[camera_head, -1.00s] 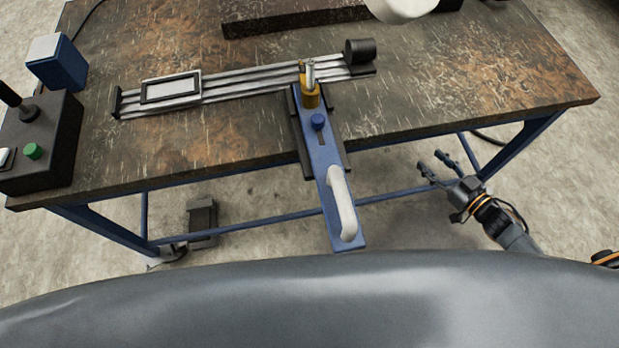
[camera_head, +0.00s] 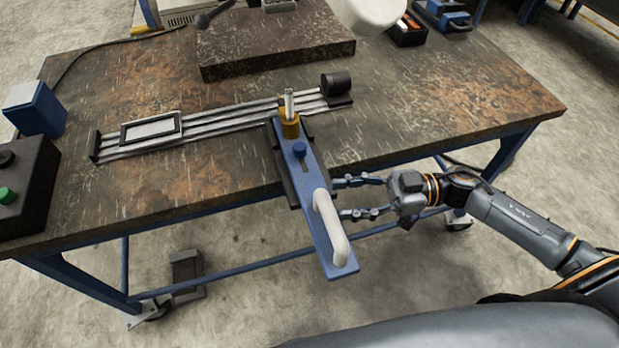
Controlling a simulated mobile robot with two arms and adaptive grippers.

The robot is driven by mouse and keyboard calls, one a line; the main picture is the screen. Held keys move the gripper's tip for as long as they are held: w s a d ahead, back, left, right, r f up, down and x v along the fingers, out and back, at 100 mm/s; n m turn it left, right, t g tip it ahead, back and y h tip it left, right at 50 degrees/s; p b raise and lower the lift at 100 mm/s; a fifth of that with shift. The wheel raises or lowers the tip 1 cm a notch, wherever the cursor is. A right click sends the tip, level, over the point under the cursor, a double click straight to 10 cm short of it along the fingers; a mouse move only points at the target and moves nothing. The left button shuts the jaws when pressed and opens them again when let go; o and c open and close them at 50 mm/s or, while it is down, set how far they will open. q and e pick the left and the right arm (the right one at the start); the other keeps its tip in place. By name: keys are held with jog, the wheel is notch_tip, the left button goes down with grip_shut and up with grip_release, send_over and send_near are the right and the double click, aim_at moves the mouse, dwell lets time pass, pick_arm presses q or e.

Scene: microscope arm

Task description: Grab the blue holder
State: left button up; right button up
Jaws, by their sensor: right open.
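The blue holder (camera_head: 313,213) is a long flat blue arm with a white handle (camera_head: 330,228) on its near end and a blue knob on top. It reaches out past the front edge of the table, its far end at a brass-coloured post (camera_head: 289,122) by the metal rail. My right gripper (camera_head: 357,198) is open, just right of the holder. Its two fingers point left toward the holder's side near the handle. I cannot tell whether a fingertip touches it. My left gripper is not in view.
The worn table (camera_head: 420,110) carries a metal rail (camera_head: 215,125), a dark stone block (camera_head: 275,50) behind it, and a black control box (camera_head: 25,190) with a green button at left. A blue block (camera_head: 35,108) stands near the box. The table's right part is largely clear.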

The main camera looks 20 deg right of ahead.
jog(key=shift+w+a+r+p, duration=0.1)
jog(key=shift+w+a+p, duration=0.15)
jog(key=shift+a, duration=1.15)
jog(key=shift+w+a+p, duration=0.15)
jog(key=shift+a+p, duration=0.1)
jog(key=shift+a, duration=1.1)
grip_shut()
jog(key=shift+r, duration=0.1)
